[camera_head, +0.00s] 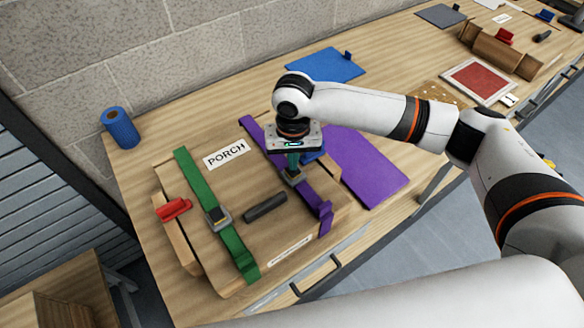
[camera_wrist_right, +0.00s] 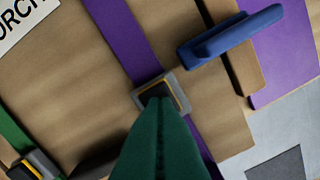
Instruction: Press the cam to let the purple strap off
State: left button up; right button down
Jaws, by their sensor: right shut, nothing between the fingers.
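The purple strap (camera_head: 313,195) runs over the right side of a brown panel marked PORCH (camera_head: 246,183). It also shows in the right wrist view (camera_wrist_right: 121,36). Its cam buckle (camera_head: 293,179) sits midway along the strap; in the right wrist view the grey buckle (camera_wrist_right: 180,87) has a yellow-edged dark cam. My right gripper (camera_head: 293,166) points down over this buckle. Its green fingers (camera_wrist_right: 160,104) are shut and empty, with the tips at the cam; they hide part of it. I cannot tell whether they press it. My left gripper is out of view.
A green strap (camera_head: 199,182) with its own buckle (camera_head: 217,217) crosses the panel's left side. A red handle (camera_head: 173,209) and a blue handle (camera_wrist_right: 230,37) stand at its sides. A purple sheet (camera_head: 365,172) lies to the right. A blue roll (camera_head: 120,128) stands back left.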

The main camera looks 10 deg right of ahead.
jog(key=shift+f, duration=0.75)
dwell(0.3)
notch_tip(320, 180, up, 3)
jog(key=p, duration=0.3)
jog(key=shift+r, duration=0.1)
notch_tip(320, 180, up, 3)
jog(key=p, duration=0.2)
jog(key=shift+f+p, duration=0.2)
jog(key=shift+p, duration=0.2)
jog(key=shift+r, duration=0.15)
notch_tip(320, 180, up, 2)
